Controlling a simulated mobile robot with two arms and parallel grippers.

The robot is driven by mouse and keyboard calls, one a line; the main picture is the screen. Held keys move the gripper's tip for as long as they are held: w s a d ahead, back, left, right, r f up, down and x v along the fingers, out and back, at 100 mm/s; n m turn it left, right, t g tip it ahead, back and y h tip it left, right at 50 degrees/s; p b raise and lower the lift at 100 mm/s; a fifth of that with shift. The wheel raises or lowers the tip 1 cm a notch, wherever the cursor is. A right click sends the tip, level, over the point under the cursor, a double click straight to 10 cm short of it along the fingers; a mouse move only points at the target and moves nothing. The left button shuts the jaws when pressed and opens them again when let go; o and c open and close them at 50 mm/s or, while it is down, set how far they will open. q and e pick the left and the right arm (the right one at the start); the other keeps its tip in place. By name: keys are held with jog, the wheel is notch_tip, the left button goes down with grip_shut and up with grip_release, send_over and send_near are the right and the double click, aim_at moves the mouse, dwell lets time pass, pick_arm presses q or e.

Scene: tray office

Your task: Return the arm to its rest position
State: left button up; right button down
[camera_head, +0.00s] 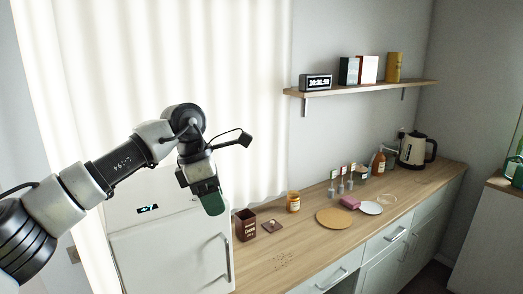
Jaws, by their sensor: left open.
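My left arm (122,160) comes in from the left and bends down at the wrist. Its gripper (211,203) points downward in front of a white fridge-like cabinet, left of the wooden counter. The left gripper is open, and I see nothing held in it. The fingers are seen from the side, so the gap between them does not show clearly. My right gripper is not in view.
The white cabinet (168,255) stands behind the gripper. The wooden counter (330,262) holds a dark red canister (246,225), an orange jar (293,202), a round board (335,218), a pink block (350,202) and a kettle (417,150). A shelf (360,88) hangs above.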

pick_arm(q)
jog(key=s+d+f+n+g+h, duration=0.15)
jog(key=s+d+h, duration=0.25)
jog(key=d+h, duration=0.4)
jog(key=s+d+f+n+h, duration=0.25)
jog(key=s+d+h, duration=0.2)
jog(key=d, duration=0.45)
jog(key=s+a+f+m+t+y, duration=0.1)
jog(key=a+f+m+t+y, duration=0.75)
jog(key=m, duration=0.85)
jog(key=s+a+f+m+t+y, duration=0.1)
jog(key=a+f+m+t+y, duration=0.5)
jog(key=a+m+t, duration=0.8)
jog(key=s+a+f+n+g, duration=0.1)
jog(key=s+a+f+g, duration=0.1)
jog(key=s+f+g, duration=0.5)
jog(key=s+a+f+n+g+y, duration=0.1)
jog(key=s+a+f+n+g, duration=0.2)
jog(key=s, duration=0.6)
jog(key=s+a+f+g, duration=0.1)
jog(key=s+f+g, duration=0.4)
jog(key=s+g, duration=0.25)
notch_tip(320, 180, down, 26)
jog(key=s+r+g, duration=0.1)
jog(key=s+a+f+g, duration=0.1)
jog(key=s+a+f, duration=0.1)
jog(key=s+f, duration=1.5)
jog(key=shift+a+f, duration=0.15)
jog(key=shift+f, duration=0.25)
